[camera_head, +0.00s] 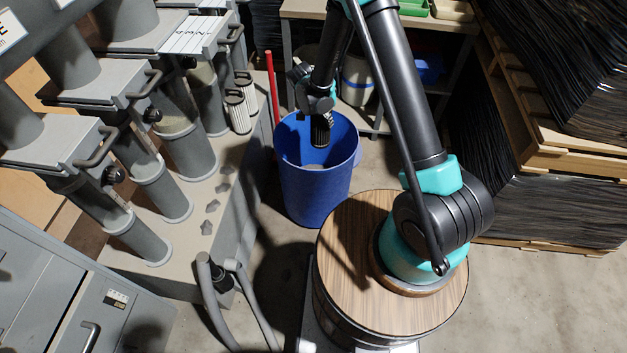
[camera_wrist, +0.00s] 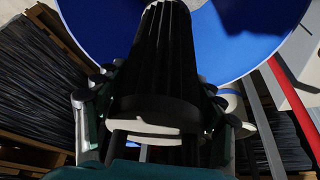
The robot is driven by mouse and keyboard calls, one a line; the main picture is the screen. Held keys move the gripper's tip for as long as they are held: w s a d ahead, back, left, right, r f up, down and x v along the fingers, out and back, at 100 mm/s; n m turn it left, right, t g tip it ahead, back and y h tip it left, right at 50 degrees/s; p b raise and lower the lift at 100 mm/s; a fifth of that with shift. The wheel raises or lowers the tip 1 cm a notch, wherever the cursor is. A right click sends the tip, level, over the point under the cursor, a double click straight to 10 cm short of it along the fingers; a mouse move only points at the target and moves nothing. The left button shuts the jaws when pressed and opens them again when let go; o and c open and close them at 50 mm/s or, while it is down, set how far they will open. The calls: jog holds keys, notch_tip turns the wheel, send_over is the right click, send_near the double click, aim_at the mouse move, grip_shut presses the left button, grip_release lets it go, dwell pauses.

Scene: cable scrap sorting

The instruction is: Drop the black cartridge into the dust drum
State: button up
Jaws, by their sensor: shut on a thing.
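The black cartridge (camera_head: 320,132) is a ribbed dark cylinder and hangs over the open mouth of the blue dust drum (camera_head: 315,187). In the wrist view the cartridge (camera_wrist: 166,60) fills the middle, with its ribbed body pointing up the picture into the blue drum (camera_wrist: 95,25). My gripper (camera_head: 319,108) is shut on the near end of the cartridge, and its fingers also show on both sides in the wrist view (camera_wrist: 158,112). A small pale patch shows on the drum's floor. The wrist view hides much of the drum's inside behind the cartridge.
Grey dust-collector units (camera_head: 150,140) with pipes and handles stand at the left, with white pleated filters (camera_head: 237,110) near the drum. A red pole (camera_head: 273,95) stands beside the drum. A workbench (camera_head: 440,22) is behind, and pallets of black cable scrap (camera_head: 560,205) stand right.

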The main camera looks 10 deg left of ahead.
jog(key=o, duration=1.6)
jog(key=v, duration=1.2)
